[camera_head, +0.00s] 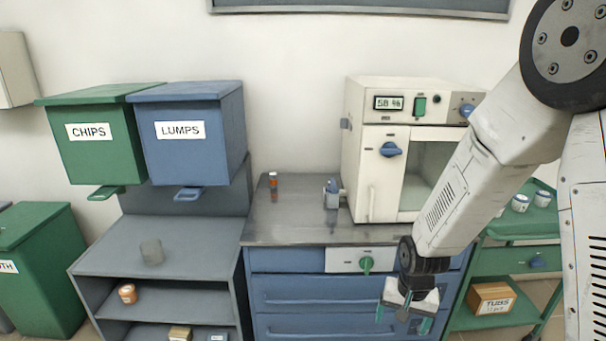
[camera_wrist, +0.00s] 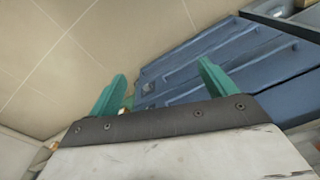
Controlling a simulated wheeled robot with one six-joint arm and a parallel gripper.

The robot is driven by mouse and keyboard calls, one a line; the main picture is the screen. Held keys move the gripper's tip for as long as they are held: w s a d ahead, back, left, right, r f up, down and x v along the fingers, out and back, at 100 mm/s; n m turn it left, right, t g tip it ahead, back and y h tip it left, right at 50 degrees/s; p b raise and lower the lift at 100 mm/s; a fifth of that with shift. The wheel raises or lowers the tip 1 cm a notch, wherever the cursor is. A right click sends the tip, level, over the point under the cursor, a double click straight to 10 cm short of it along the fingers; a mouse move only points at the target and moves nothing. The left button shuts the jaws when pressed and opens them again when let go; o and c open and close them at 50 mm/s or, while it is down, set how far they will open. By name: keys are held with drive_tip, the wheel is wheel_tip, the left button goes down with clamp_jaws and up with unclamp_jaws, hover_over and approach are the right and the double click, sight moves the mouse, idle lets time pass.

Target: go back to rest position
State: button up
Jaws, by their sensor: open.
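My gripper (camera_head: 404,312) hangs low in front of the blue drawer cabinet (camera_head: 290,296), at the right in the head view, with its fingers pointing down. Its two green fingers are apart and nothing is between them. In the wrist view my gripper (camera_wrist: 158,90) is also open and empty, with the blue drawer fronts (camera_wrist: 205,62) and the tiled floor (camera_wrist: 60,50) beyond the fingers. My arm comes down from the upper right and covers part of the furnace (camera_head: 372,150).
A green cart (camera_head: 520,255) with several small tubs and a cardboard box (camera_head: 490,299) stands close right of my arm. Green (camera_head: 95,130) and blue (camera_head: 190,130) bins hang at left above a grey shelf (camera_head: 150,262). A small orange-marked bottle (camera_head: 273,181) stands on the counter.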

drive_tip(key=s+d+r+n, duration=0.1)
drive_tip(key=s+r+n, duration=0.1)
drive_tip(key=s+r, duration=0.9)
drive_tip(key=s+d+r+n, duration=0.1)
drive_tip(key=s+d+r, duration=0.1)
drive_tip(key=s+r, duration=1)
wheel_tip(320, 180, up, 5)
drive_tip(key=shift+d+r+n+t, duration=0.1)
drive_tip(key=shift+d+n+t, duration=0.1)
drive_tip(key=shift+n+t, duration=0.2)
drive_tip(key=shift+c, duration=0.3)
